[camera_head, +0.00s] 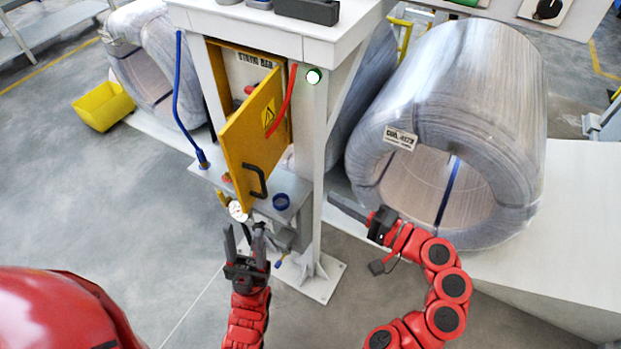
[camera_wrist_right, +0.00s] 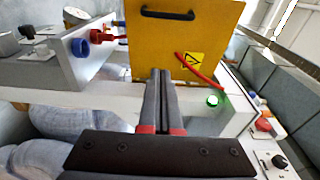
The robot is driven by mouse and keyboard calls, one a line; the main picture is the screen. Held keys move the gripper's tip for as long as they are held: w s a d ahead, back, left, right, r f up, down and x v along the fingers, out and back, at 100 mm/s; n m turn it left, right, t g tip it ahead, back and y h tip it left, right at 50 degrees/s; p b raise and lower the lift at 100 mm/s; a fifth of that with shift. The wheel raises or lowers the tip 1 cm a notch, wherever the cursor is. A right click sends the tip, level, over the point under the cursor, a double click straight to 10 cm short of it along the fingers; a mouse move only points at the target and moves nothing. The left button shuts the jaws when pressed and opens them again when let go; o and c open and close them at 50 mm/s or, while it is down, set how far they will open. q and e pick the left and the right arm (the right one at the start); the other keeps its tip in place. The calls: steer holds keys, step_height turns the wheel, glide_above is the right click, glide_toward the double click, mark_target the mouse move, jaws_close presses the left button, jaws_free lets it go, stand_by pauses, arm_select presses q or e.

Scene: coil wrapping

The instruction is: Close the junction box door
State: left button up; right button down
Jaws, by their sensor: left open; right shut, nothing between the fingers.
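The yellow junction box door (camera_head: 248,135) stands open, swung out from its box (camera_head: 247,70), whose inside shows above and behind it. The door has a black handle (camera_head: 255,182) low down and a warning sign. The right wrist view also shows the door (camera_wrist_right: 150,50) and handle (camera_wrist_right: 167,14), upside down. My left gripper (camera_head: 244,229) is open and empty, just below the door's lower edge in the head view. My right gripper (camera_head: 336,198) is shut and empty, to the right of the door and handle. Its closed fingers (camera_wrist_right: 161,74) overlap the door's edge in the wrist view; contact is unclear.
A grey post (camera_head: 319,150) stands between the door and my right gripper. A red strip (camera_head: 283,102) and a blue hose (camera_head: 178,100) hang nearby. A gauge (camera_head: 238,211) and blue ring (camera_head: 281,201) sit below. A large wire coil (camera_head: 470,95) stands right.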

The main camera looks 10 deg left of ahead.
steer(key=a+r+n+g+p, duration=0.1)
steer(key=a+p, duration=0.6)
steer(key=a, duration=0.6)
steer(key=shift+w, duration=0.45)
steer(key=shift+w, duration=0.1)
steer(key=shift+f, duration=0.1)
